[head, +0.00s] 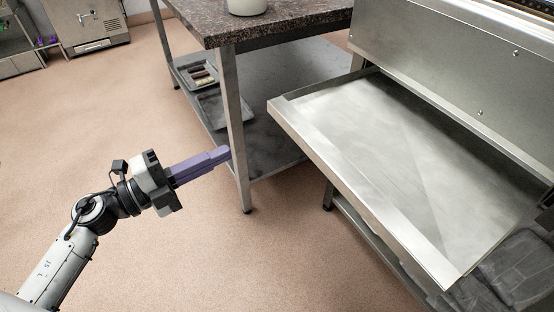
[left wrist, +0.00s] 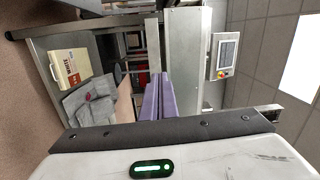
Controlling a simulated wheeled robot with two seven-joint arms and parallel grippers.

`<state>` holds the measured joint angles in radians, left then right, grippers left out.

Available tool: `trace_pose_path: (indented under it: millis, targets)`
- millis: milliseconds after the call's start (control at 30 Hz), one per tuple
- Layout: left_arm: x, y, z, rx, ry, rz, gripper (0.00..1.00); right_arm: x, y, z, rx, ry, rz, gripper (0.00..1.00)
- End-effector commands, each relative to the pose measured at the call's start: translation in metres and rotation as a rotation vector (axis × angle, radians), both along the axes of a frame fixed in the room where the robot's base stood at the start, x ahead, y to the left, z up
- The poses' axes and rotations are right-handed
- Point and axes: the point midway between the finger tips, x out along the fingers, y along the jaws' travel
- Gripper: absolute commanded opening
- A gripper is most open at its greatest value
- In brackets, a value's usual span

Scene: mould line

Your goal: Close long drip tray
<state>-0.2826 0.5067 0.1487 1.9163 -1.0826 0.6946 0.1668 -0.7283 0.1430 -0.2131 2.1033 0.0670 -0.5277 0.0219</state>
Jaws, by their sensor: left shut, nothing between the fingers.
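The long drip tray (head: 375,140) is a wide, shallow metal tray that sticks out from under the steel machine (head: 455,62) at the right of the head view. It is pulled out and looks empty. My left gripper (head: 226,153) has purple fingers, which are shut with nothing between them. It is to the left of the tray's front edge, apart from it, near a table leg. Its fingers also show in the left wrist view (left wrist: 155,98). I cannot make out the drip tray for sure in the left wrist view. My right gripper is not in view.
A stone-topped table (head: 262,22) with a steel leg (head: 238,130) stands just beyond my left gripper; trays lie on its lower shelf. A wall panel with a screen (left wrist: 224,56) shows in the left wrist view. The floor (head: 90,120) at left is clear.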

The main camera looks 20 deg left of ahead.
Motion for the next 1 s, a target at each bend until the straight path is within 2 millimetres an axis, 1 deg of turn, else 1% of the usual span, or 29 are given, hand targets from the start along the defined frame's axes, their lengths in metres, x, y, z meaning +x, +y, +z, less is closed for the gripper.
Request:
trace_pose_path:
  millis: [33,167,267,367,700,833,1000]
  targets:
    - [0.0,0.0,-0.008,0.043,-0.015,-0.022,0.0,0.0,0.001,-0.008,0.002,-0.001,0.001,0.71]
    - [0.001,-0.002,-0.009,0.09,-0.026,-0.048,0.0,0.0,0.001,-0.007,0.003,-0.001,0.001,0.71]
    - [0.008,-0.01,-0.007,0.089,-0.026,-0.049,0.0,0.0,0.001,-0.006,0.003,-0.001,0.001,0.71]
    - [0.02,-0.022,-0.007,0.089,-0.028,-0.049,0.0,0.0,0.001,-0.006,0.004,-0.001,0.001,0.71]
    - [0.071,-0.073,-0.007,0.086,-0.026,-0.048,0.0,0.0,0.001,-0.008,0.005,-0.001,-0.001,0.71]
    - [0.085,-0.087,-0.008,0.085,-0.024,-0.047,0.0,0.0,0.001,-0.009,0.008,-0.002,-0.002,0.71]
    - [0.095,-0.097,-0.009,0.085,-0.021,-0.046,0.0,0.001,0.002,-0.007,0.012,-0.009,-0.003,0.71]
